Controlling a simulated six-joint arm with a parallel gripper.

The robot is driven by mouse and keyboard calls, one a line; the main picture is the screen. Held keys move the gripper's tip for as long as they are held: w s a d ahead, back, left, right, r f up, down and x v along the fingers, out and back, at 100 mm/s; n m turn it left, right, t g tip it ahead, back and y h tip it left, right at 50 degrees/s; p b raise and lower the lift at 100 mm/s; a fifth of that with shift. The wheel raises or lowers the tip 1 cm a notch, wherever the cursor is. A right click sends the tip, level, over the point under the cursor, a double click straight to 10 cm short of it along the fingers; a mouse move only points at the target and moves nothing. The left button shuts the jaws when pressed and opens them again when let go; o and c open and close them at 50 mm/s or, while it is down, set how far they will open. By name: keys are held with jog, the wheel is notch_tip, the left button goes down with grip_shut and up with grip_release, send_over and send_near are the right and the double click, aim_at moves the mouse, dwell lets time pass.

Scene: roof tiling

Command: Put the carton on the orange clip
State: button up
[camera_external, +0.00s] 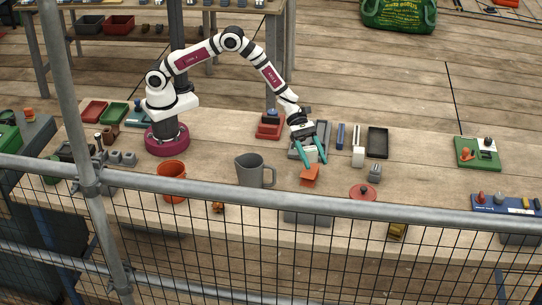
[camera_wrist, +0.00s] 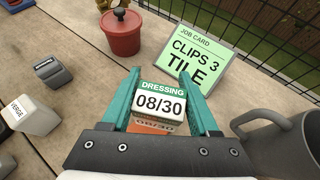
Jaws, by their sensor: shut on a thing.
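The carton (camera_wrist: 160,102) is a small white box with a green band reading DRESSING and 08/30. My gripper (camera_external: 313,152) has its two teal fingers shut on its sides; the carton (camera_external: 311,155) also shows between them in the external view. In the wrist view a strip of the orange clip (camera_wrist: 150,127) shows just under the carton's lower edge. I cannot tell whether the carton touches the clip.
The grey jug (camera_external: 250,170) stands close by on the left. A red lidded pot (camera_external: 362,193) stands to the right. A green job card (camera_wrist: 203,52) stands beyond the carton. A grey block (camera_wrist: 52,71) and a white carton (camera_wrist: 32,116) stand nearby. A railing (camera_external: 250,200) crosses the foreground.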

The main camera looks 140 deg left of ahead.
aim_at(313, 175)
notch_tip(313, 175, down, 4)
jog(key=shift+a+f, duration=0.1)
jog(key=shift+a, duration=0.05)
jog(key=o, duration=1.4)
jog(key=shift+f, duration=0.1)
jog(key=shift+c, duration=0.2)
